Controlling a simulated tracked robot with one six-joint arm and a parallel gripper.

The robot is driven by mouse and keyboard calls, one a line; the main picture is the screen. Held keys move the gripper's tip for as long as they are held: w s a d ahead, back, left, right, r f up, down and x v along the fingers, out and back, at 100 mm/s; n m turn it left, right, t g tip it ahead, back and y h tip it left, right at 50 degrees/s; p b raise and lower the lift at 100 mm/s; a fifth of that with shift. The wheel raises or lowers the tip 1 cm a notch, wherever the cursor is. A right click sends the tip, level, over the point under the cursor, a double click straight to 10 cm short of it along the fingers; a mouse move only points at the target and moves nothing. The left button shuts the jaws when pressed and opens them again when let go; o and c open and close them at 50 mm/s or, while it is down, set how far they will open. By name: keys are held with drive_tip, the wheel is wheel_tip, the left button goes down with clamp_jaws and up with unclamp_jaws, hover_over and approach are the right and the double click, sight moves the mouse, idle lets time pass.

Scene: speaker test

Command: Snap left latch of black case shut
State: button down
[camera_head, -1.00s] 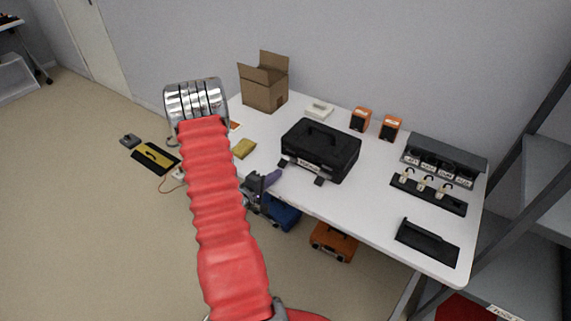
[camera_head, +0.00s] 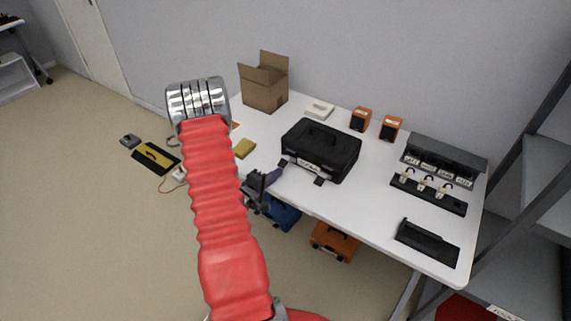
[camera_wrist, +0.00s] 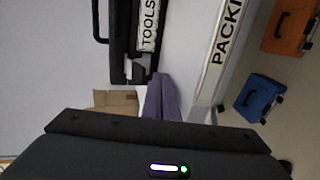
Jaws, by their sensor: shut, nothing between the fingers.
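In the wrist view, the black case (camera_wrist: 121,40) shows at the top, and the shut fingers of my gripper (camera_wrist: 161,82) point at the left latch (camera_wrist: 136,71). I cannot tell whether the fingertips touch it.
An open cardboard box (camera_head: 264,88) and a yellow block (camera_head: 244,148) are on the left of the table (camera_head: 372,215). Orange speakers (camera_head: 361,119) stand behind the case. Black racks are at the right. Blue (camera_head: 281,214) and orange (camera_head: 334,240) cases sit below the front edge.

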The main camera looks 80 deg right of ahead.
sight(281, 166)
drive_tip(key=shift+s+d+r, duration=0.3)
drive_tip(key=shift+s+d, duration=0.05)
drive_tip(key=shift+d, duration=0.35)
drive_tip(key=shift+s+d+r, duration=0.25)
drive_tip(key=shift+s+d, duration=0.05)
drive_tip(key=shift+d, duration=0.4)
idle(0.9)
idle(0.5)
drive_tip(key=shift+w+a, duration=0.45)
drive_tip(key=shift+a, duration=0.6)
drive_tip(key=shift+w+a, duration=0.5)
drive_tip(key=shift+a, duration=0.6)
drive_tip(key=shift+w+a, duration=0.45)
drive_tip(key=shift+a, duration=0.6)
drive_tip(key=shift+s, duration=0.1)
